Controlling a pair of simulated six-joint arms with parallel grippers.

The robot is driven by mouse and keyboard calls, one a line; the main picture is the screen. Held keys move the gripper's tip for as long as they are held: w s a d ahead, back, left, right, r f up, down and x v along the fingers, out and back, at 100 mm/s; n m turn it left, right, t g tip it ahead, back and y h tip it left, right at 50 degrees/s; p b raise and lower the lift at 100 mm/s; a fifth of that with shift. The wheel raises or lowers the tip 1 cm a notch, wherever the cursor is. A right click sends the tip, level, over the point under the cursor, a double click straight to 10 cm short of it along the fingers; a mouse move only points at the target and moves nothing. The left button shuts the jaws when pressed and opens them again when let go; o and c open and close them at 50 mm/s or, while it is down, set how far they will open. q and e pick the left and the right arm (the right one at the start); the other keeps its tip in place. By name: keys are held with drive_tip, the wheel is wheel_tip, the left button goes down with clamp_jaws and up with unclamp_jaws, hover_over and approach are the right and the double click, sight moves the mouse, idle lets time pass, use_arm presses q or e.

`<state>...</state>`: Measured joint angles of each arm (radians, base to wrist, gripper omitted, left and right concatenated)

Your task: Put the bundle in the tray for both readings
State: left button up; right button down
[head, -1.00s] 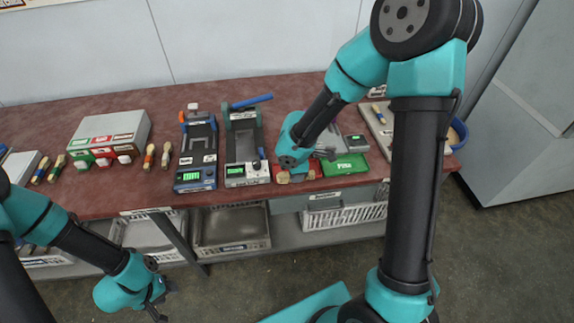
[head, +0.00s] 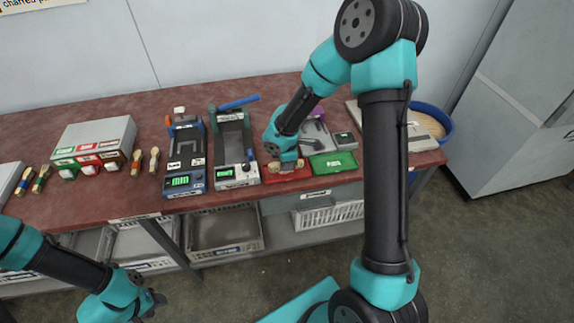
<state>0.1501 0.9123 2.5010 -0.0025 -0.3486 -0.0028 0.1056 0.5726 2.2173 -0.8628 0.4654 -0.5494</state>
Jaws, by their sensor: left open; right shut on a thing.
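My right gripper (head: 286,164) is shut on a small bundle with pale tan ends (head: 273,167) showing on either side of the jaws. The gripper hides the bundle's middle. It is over a red tray (head: 290,177) near the table's front edge, with red showing below the bundle. A green tray (head: 333,163) with a white label lies just right of the red one. The labels are too small to read surely. My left gripper (head: 152,301) is open and empty, low in front of the table.
Two press-like devices with lit green displays, one blue (head: 184,180) and one grey (head: 236,172), stand left of the red tray. A grey box (head: 100,135) and several wooden-handled brushes lie further left.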

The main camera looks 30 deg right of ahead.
drive_tip(key=shift+f, duration=0.55)
drive_tip(key=shift+f, duration=0.15)
drive_tip(key=c, duration=1.1)
unclamp_jaws()
drive_tip(key=shift+r, duration=0.2)
wheel_tip(320, 180, up, 12)
drive_tip(key=shift+f, duration=0.1)
